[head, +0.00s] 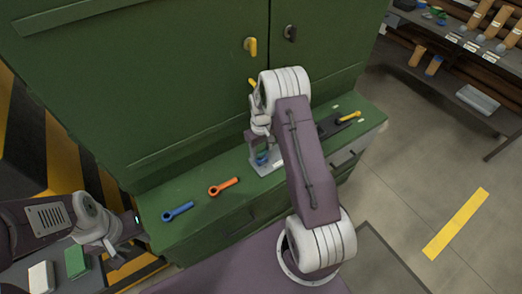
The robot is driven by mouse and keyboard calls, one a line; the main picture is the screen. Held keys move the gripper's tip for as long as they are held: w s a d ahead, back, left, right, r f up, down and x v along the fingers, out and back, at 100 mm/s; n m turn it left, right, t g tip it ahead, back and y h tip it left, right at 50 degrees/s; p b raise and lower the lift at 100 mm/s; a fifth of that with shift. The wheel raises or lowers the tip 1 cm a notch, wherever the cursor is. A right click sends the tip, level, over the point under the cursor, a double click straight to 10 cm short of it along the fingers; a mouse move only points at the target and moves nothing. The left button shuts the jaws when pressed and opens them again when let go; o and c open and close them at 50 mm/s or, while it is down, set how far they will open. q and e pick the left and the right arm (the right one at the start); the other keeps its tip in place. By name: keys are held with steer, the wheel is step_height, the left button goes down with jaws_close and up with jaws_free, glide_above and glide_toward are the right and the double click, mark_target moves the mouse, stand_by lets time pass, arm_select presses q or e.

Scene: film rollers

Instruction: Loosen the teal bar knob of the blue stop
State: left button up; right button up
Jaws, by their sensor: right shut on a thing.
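The blue stop (262,157) shows as a small blue piece in a grey metal bracket on the green ledge, partly covered by my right arm. My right gripper (260,130) is directly above it, pointing down, and is shut. What it grips is too small and covered to see clearly; its place at the top of the stop fits the teal bar knob, whose teal colour I cannot make out. My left gripper (115,256) is at the lower left, away from the stop, with no object visible in it; its jaw opening is unclear.
A blue wrench (178,211) and an orange wrench (224,187) lie on the green ledge (205,215), left of the stop. A dark fixture with a yellow handle (349,117) is to the right. The green cabinet (130,90) rises behind. Shelves (455,70) stand at upper right.

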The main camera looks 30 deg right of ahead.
mark_target(261, 152)
steer(key=o, duration=1.4)
step_height(261, 152, up, 9)
steer(key=shift+r+b, duration=0.1)
steer(key=shift+b, duration=0.7)
